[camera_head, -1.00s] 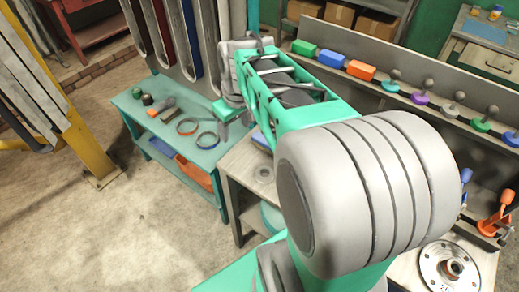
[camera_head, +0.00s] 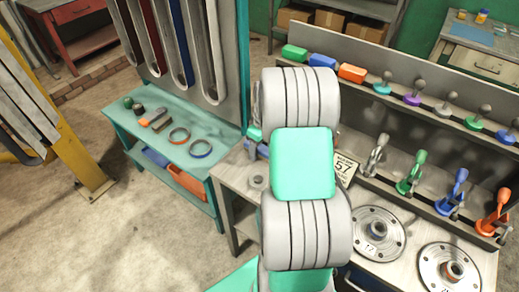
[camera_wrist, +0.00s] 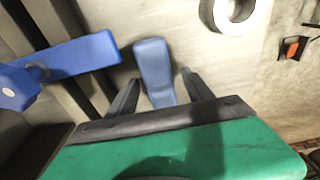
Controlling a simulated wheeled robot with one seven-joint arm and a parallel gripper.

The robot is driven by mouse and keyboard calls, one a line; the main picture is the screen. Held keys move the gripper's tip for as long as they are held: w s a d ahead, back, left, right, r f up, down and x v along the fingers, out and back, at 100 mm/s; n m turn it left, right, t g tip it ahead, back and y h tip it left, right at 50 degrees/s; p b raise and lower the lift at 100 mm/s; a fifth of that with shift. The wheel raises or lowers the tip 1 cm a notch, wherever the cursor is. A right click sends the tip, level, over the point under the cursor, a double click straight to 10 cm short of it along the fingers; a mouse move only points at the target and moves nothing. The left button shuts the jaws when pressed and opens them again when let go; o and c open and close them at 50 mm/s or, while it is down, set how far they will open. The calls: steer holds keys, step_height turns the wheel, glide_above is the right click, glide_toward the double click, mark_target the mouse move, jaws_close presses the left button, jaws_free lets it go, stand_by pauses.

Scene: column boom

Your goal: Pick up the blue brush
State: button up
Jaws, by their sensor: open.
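A smooth blue paddle-shaped piece, which looks like part of the blue brush (camera_wrist: 154,68), lies on the grey tabletop in the wrist view. My gripper (camera_wrist: 160,78) is open, with one dark finger on each side of this piece. Its lower end is hidden behind the gripper body, and I cannot tell whether the fingers touch it. In the head view my arm hides the gripper, and only a bit of blue (camera_head: 262,152) shows at the arm's left edge.
Another blue part (camera_wrist: 75,58) with a rounded end lies left of the gripper. A metal ring (camera_wrist: 232,14) is on the tabletop at upper right. The grey table (camera_head: 236,180) stands beside a teal bench (camera_head: 180,112).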

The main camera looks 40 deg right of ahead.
steer(key=shift+c, duration=0.6)
jaws_close()
step_height(320, 180, up, 10)
steer(key=shift+r+b, duration=0.1)
steer(key=shift+b, duration=0.75)
